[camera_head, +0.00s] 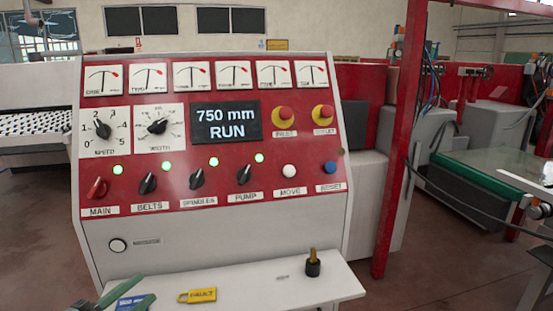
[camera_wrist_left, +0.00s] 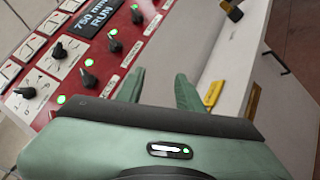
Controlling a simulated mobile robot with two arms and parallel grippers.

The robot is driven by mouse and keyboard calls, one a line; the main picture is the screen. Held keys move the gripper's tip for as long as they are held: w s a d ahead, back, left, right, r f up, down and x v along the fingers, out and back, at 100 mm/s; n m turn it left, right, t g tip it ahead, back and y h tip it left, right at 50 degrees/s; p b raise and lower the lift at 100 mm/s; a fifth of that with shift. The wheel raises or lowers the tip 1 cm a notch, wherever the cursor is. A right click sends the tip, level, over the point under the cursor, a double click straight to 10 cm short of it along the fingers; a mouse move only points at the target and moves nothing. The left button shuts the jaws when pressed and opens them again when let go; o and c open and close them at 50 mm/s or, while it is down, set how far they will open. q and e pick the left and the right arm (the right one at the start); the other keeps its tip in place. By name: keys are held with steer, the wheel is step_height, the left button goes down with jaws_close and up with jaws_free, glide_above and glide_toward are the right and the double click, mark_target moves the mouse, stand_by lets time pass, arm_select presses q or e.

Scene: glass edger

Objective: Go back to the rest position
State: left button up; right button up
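My left gripper (camera_head: 148,286) shows at the bottom left of the head view, with its two green fingers apart over the shelf of the control panel. In the left wrist view the gripper (camera_wrist_left: 159,74) is open, with nothing between its fingers. The red and grey control panel (camera_head: 215,245) stands in front of me, and it also shows in the left wrist view (camera_wrist_left: 160,60). Its display (camera_head: 226,122) reads "750 mm RUN". Several green lamps are lit above the switches. My right gripper is not in view.
On the panel's shelf (camera_head: 250,284) lie a yellow FAULT tag (camera_head: 197,296) and a blue card (camera_head: 132,302), partly hidden by my fingers. A black and brass knob (camera_head: 313,266) stands at the shelf's right. A red post (camera_head: 398,150) rises right of the panel.

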arm_select(q)
steer(key=s+d+f+m+g+y, duration=0.1)
steer(key=s+d+f+m+g, duration=0.4)
steer(key=f, duration=0.4)
steer(key=s+d+f+m+g+y, duration=0.1)
steer(key=s+d+f+m+g, duration=0.1)
steer(key=s+d+f+m, duration=0.5)
steer(key=s+a+f+m+g+y, duration=0.2)
steer(key=s+f+m+g+y, duration=0.15)
steer(key=s, duration=0.35)
steer(key=s+a+f+m+g+y, duration=0.2)
steer(key=s+a+f+m+y, duration=0.15)
steer(key=s+f, duration=0.2)
step_height(320, 180, down, 25)
steer(key=s+m+g+h+b, duration=0.1)
steer(key=s+a+f+g+b, duration=0.1)
steer(key=s+a+f, duration=0.1)
steer(key=s+f, duration=1.5)
step_height(320, 180, down, 2)
steer(key=shift+s+f+g, duration=0.25)
steer(key=shift+s+g, duration=0.1)
steer(key=shift+s, duration=0.05)
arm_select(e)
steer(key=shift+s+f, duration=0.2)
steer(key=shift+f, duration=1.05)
arm_select(q)
steer(key=shift+a, duration=0.1)
